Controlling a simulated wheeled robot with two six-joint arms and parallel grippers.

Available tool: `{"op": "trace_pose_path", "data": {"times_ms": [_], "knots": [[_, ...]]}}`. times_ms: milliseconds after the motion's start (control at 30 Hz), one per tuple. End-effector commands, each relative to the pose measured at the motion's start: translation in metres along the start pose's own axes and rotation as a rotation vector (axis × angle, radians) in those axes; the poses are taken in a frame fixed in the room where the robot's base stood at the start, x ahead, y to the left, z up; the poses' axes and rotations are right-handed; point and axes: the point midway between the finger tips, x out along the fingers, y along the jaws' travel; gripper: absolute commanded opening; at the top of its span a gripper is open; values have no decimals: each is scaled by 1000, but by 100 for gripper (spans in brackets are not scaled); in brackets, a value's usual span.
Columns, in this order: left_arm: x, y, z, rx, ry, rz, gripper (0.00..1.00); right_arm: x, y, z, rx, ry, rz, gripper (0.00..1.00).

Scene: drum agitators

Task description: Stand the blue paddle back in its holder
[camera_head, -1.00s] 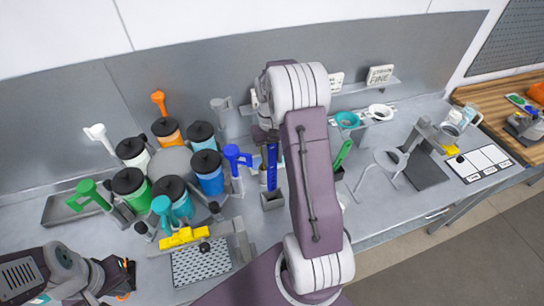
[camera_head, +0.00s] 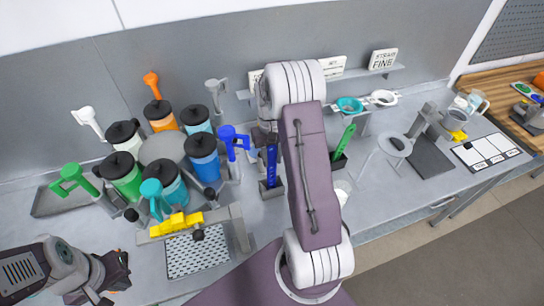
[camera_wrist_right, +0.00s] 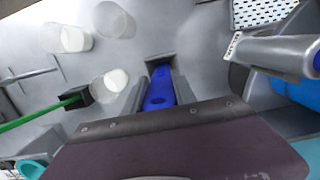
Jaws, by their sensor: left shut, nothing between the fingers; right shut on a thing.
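The blue paddle (camera_head: 271,163) stands upright in the head view, its lower end at the small grey holder (camera_head: 271,190) on the bench. My right gripper (camera_head: 266,136) is shut on its upper part, largely hidden behind my own arm. In the right wrist view the paddle (camera_wrist_right: 159,88) sits between the grey fingers (camera_wrist_right: 158,98), and its far end meets the holder (camera_wrist_right: 160,60). The lower end appears inside the holder's opening; how deep I cannot tell. My left gripper (camera_head: 116,272) is shut and empty at the lower left.
Several lidded drums (camera_head: 203,160) ring a grey hub left of the paddle, with a blue-handled tool (camera_head: 234,140) close by. A green paddle (camera_head: 344,140) stands in a dark holder to the right.

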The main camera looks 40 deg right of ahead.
Motion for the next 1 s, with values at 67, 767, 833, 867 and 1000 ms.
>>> {"op": "trace_pose_path", "data": {"times_ms": [67, 767, 833, 867, 1000], "knots": [[0, 0, 0, 0, 0, 0, 0, 0, 0, 0, 0, 0, 0, 0], [12, 0, 1, 0, 0, 0, 0, -30, 0, -2, 0, 8, 1, 58], [16, 0, 2, 0, 0, 0, 0, -47, 0, -2, 0, 7, 0, 58], [16, 0, 2, 0, 0, 0, 0, -54, 0, -2, 0, 6, 0, 58], [19, 0, 2, 0, 0, 0, 0, -79, 0, -1, 0, 5, 0, 58]]}}
